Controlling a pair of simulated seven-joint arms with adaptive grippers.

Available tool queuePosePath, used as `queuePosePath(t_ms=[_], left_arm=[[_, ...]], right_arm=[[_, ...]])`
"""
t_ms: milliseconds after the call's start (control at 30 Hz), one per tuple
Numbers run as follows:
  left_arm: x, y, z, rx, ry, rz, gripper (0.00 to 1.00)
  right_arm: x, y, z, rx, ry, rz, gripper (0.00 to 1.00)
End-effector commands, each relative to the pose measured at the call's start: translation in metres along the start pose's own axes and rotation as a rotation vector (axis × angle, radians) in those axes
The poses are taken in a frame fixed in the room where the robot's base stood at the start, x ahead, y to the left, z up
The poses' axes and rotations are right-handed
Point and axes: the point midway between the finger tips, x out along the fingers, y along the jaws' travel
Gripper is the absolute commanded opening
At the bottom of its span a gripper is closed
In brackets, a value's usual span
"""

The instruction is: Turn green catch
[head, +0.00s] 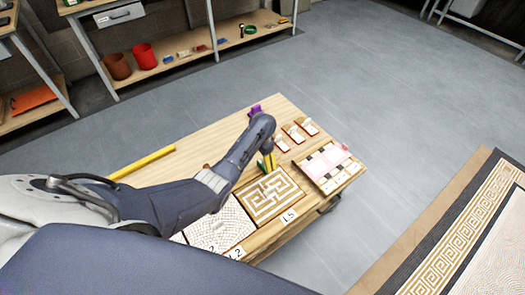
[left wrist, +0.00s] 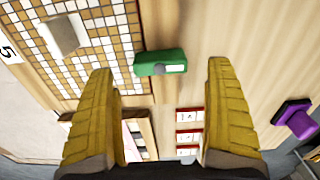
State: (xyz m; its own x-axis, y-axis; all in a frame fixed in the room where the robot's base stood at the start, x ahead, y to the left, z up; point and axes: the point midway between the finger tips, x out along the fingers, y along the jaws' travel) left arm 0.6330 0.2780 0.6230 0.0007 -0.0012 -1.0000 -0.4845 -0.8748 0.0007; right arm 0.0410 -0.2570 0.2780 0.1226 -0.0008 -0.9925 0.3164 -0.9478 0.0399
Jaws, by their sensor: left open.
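The green catch (left wrist: 160,63) is a small block with a pale tab on its right side. It lies on the wooden table beside the tan-and-white mosaic panel (left wrist: 75,45), in the upper middle of the left wrist view. My left gripper (left wrist: 162,72) is open, its yellow fingers apart with the catch showing between and just past the tips. I cannot tell whether either finger touches it. In the head view my left gripper (head: 268,161) hangs over the table at the panel's (head: 268,197) far edge, and the arm hides part of the table. My right gripper is not in view.
A purple fixture (left wrist: 295,118) stands right of the fingers. Several red-and-white cards (head: 292,133) and a pink-topped tray (head: 325,165) lie on the right part of the table. A pale block (left wrist: 62,36) sits on the panel. A yellow bar (head: 145,162) lies along the table's left.

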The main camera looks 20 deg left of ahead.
Motion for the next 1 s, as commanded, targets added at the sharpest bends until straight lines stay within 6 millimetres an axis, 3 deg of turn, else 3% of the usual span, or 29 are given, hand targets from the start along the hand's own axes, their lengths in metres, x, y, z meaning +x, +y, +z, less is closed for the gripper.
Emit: queuePosePath(t_ms=[300,500,1000], left_arm=[[-0.049,0.001,0.0,0.0,0.002,0.0,0.87],[-0.068,0.0,0.0,-0.001,0.001,0.0,0.87],[-0.078,0.0,0.001,-0.001,-0.001,-0.001,0.87]], right_arm=[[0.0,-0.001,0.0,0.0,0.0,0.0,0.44],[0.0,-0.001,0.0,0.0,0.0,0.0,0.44],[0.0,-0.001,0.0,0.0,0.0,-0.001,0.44]])
